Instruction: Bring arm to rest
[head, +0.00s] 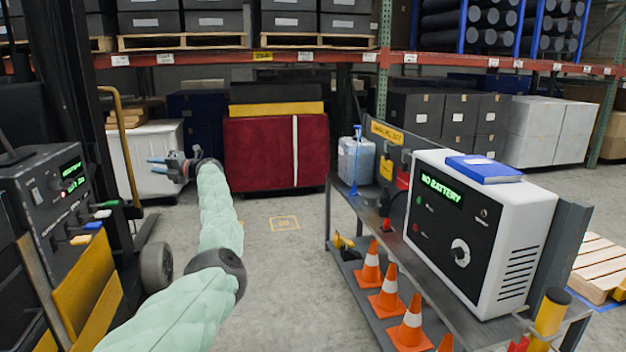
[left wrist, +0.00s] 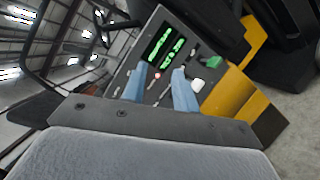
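My left arm, in a pale green sleeve, reaches forward from the bottom left of the head view. Its gripper (head: 153,168) points left, in front of a white cabinet (head: 148,150) in the picture. In the left wrist view the two blue fingers (left wrist: 160,72) stand apart with nothing held between them. Behind them in that view is a dark control panel (left wrist: 170,55) with green lit digits; I cannot tell the exact gap to it. My right gripper is not in view.
The forklift's control panel (head: 62,180) stands at the left, close to my arm. A grey cart (head: 345,240) at the right carries a white "NO BATTERY" unit (head: 475,240) and, below, orange cones (head: 388,295). The floor between is clear.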

